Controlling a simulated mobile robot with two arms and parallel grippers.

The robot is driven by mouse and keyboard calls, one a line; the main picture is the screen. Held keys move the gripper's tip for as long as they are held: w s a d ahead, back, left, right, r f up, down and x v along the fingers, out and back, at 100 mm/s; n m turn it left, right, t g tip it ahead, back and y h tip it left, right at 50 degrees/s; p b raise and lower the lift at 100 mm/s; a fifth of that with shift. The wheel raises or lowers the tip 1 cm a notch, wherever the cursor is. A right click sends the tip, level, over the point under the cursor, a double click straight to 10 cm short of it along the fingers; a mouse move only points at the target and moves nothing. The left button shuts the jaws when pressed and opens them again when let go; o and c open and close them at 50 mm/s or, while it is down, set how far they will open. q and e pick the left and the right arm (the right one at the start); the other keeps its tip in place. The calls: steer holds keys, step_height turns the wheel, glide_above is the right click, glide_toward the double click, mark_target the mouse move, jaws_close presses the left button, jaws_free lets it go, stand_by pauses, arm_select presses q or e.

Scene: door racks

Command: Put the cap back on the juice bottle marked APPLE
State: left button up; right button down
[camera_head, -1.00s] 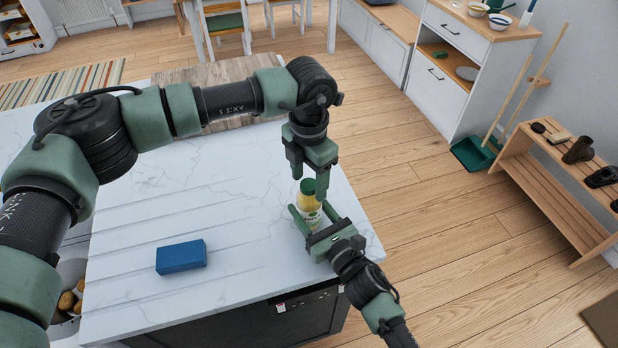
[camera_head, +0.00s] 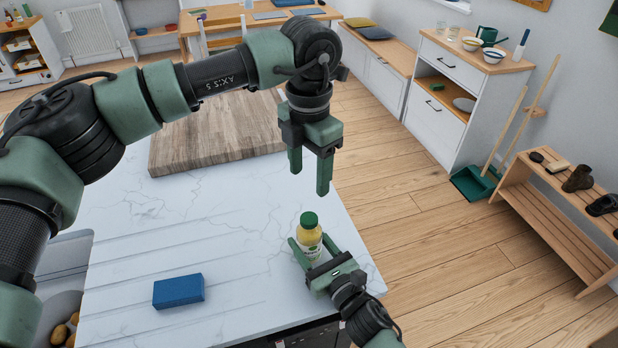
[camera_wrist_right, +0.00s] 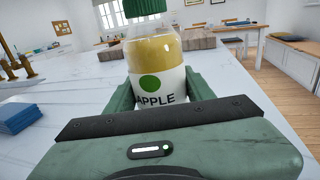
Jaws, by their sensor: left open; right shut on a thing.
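The juice bottle (camera_head: 309,240) stands upright on the white marble counter near its right edge. Its label reads APPLE in the right wrist view (camera_wrist_right: 156,85), with yellow juice inside. The green cap (camera_head: 309,219) sits on top of the bottle; its lower part also shows at the top of the right wrist view (camera_wrist_right: 145,8). Whether it is fully tightened I cannot tell. My right gripper (camera_head: 308,252) is shut on the bottle's lower body, one finger on each side. My left gripper (camera_head: 310,182) is open and empty, pointing down above the bottle, clear of the cap.
A blue block (camera_head: 178,291) lies on the counter, left of the bottle. A wooden board (camera_head: 200,150) lies on the far part of the counter. The marble (camera_head: 230,230) between block and bottle is clear. A wooden bench rack (camera_head: 560,200) stands off to the right.

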mark_target(316, 252)
steer(key=shift+c, duration=2.4)
jaws_free()
steer(key=shift+s+d+f, duration=0.15)
steer(key=shift+s, duration=0.1)
steer(key=b+v, duration=0.2)
steer(key=v, duration=0.4)
steer(key=shift+s+d, duration=0.3)
steer(key=shift+s, duration=0.2)
